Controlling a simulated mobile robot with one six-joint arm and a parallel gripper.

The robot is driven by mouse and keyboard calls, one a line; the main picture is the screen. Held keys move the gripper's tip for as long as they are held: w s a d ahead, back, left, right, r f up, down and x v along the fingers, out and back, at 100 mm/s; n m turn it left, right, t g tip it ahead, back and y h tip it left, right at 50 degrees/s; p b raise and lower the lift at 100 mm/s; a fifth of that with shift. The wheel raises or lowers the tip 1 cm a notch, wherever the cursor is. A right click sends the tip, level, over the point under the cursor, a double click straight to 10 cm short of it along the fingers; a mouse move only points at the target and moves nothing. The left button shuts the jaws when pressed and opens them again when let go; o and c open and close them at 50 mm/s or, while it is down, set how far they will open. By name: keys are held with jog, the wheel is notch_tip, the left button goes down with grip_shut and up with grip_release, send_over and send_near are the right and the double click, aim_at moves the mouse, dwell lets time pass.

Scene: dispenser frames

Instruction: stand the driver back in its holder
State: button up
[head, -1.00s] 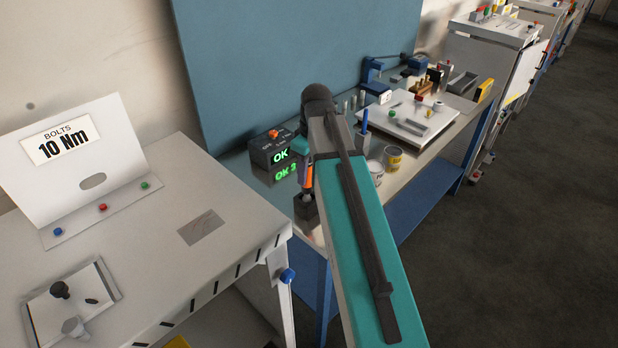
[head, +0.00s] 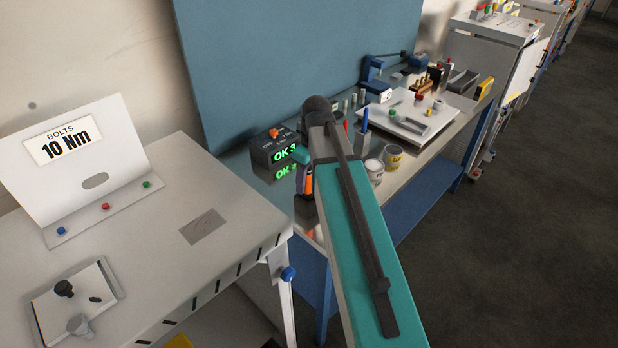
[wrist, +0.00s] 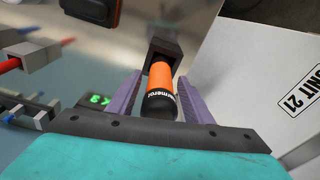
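The driver (wrist: 159,88) has an orange body and a black end cap with white lettering. In the wrist view its far end runs into the dark square holder (wrist: 172,46). My gripper (wrist: 160,103) has its two purple fingers on either side of the driver, with a narrow gap on both sides, so it looks open. In the head view the driver (head: 309,184) shows as an orange strip above the dark holder (head: 304,211), partly hidden by my arm. How deep it sits is hidden.
A controller box (head: 270,148) with a green OK display stands just behind the holder. Two cups (head: 392,156) and a white tray (head: 408,122) with small parts are to the right. A grey table (head: 150,235) with a "BOLTS 10 Nm" sign is at left.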

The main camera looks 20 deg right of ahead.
dwell(0.3)
jog(key=shift+s+d+r+b, duration=0.15)
jog(key=shift+r+b, duration=0.35)
jog(key=shift+r, duration=1.3)
jog(key=shift+s+d+r+b, duration=0.15)
jog(key=shift+r+b, duration=0.35)
jog(key=shift+r, duration=1.35)
jog(key=shift+s+d+r+b, duration=0.15)
jog(key=shift+r+b, duration=0.35)
jog(key=shift+r, duration=1.3)
jog(key=shift+s+r, duration=0.15)
jog(key=shift+r, duration=0.5)
jog(key=shift+s, duration=0.15)
